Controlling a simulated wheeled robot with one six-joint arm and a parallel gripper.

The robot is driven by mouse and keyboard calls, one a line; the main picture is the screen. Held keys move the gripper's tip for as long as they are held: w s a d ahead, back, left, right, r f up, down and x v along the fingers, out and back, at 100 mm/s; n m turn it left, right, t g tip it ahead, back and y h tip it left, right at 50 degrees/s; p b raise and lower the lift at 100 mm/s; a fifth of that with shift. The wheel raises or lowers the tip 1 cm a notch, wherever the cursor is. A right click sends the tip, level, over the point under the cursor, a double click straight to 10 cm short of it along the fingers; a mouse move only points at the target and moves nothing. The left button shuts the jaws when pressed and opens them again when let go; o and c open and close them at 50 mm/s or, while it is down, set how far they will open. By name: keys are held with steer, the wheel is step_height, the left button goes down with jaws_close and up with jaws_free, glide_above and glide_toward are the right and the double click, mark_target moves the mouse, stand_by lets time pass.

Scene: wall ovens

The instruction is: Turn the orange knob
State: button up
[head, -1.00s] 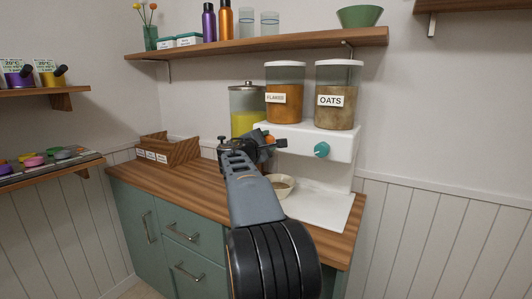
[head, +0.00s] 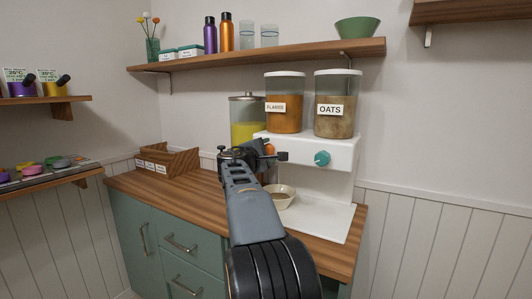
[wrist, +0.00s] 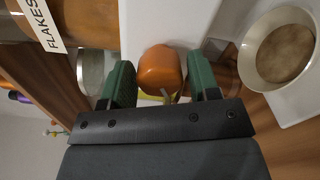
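The orange knob (wrist: 160,70) is on the front of the white dispenser (head: 335,154), below the FLAKES container (head: 284,104). In the wrist view it lies between the two green fingers of my gripper (wrist: 161,78). The fingers are open, with a visible gap on each side of the knob. In the head view my gripper (head: 264,153) is in front of the dispenser's left part, and only a bit of the orange knob (head: 270,149) shows past it. A teal knob (head: 322,158) sits to the right, below the OATS container (head: 335,104).
A bowl with brownish contents (head: 279,198) stands under the dispenser, close to my arm; it also shows in the wrist view (wrist: 278,50). A jar of yellow liquid (head: 246,120) and a wooden box (head: 168,163) stand on the counter. A shelf (head: 255,53) hangs above.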

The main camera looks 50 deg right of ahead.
steer(key=shift+o, duration=1.2)
steer(key=shift+a, duration=0.1)
steer(key=v, duration=1.3)
steer(key=shift+a+b, duration=0.3)
steer(key=shift+b, duration=0.05)
